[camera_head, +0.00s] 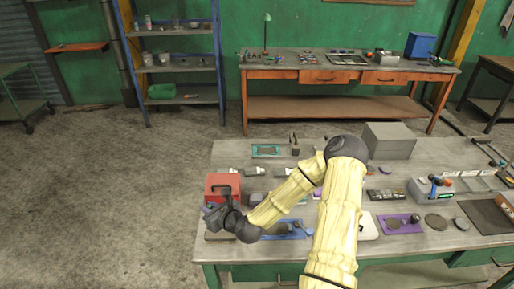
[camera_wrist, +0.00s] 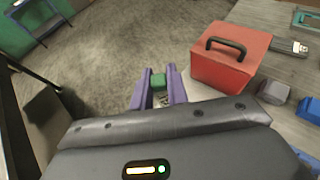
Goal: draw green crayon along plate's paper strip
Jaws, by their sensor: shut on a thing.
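My gripper's two purple fingers (camera_wrist: 160,88) are shut on a small green block-like piece, the green crayon (camera_wrist: 158,80), in the wrist view. Only its green end shows between the fingertips; its lower end is hidden. In the head view my gripper (camera_head: 212,214) is at the table's left front corner, in front of the red toolbox, and the crayon cannot be made out there. A small patterned patch shows between the fingers below the crayon, too small to identify. I cannot make out the plate or its paper strip in either view.
A red toolbox (camera_wrist: 232,56) with a black handle stands close to the right of the fingers in the wrist view. A blue tray (camera_head: 284,231) lies on the grey table (camera_head: 420,242), right of my gripper. Bare floor (camera_head: 110,200) lies left of the table.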

